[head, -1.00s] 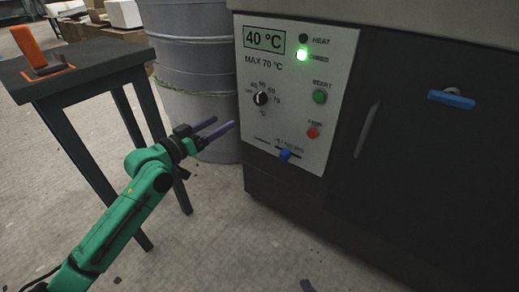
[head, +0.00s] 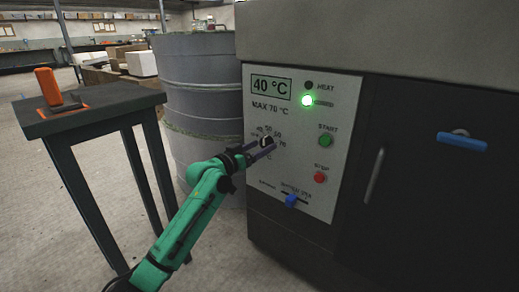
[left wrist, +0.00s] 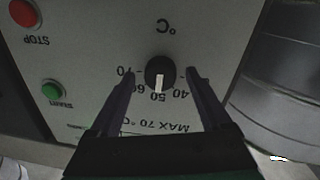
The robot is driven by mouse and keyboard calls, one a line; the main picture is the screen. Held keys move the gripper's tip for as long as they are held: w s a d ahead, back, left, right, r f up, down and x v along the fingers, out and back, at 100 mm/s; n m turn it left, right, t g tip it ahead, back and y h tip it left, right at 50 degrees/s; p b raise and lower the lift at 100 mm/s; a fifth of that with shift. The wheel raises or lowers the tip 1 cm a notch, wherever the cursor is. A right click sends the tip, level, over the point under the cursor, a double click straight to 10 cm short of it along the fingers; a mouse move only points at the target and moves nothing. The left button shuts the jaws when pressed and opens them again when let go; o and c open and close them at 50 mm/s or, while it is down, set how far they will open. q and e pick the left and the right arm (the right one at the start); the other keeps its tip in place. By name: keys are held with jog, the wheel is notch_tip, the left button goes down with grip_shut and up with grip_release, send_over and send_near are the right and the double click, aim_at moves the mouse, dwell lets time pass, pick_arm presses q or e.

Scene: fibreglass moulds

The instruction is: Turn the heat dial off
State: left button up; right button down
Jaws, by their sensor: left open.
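The heat dial (head: 267,141) is a round black knob with a white pointer, on the white control panel (head: 338,92) of the dark oven. In the left wrist view the dial (left wrist: 160,73) appears upside down, its white pointer toward the 50 mark. My left gripper (head: 262,149) is at the dial, its two dark fingers open. In the left wrist view the fingers (left wrist: 160,78) lie on either side of the dial with a gap on each side. The display (head: 271,87) reads 40 °C, and the green lamp (head: 307,101) is lit. My right gripper is not in view.
A blue door handle (head: 462,142) is to the right. A grey drum (head: 195,75) and a dark table (head: 95,108) stand left.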

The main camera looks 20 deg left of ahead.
pick_arm(q)
grip_shut()
jog(key=shift+p, duration=0.3)
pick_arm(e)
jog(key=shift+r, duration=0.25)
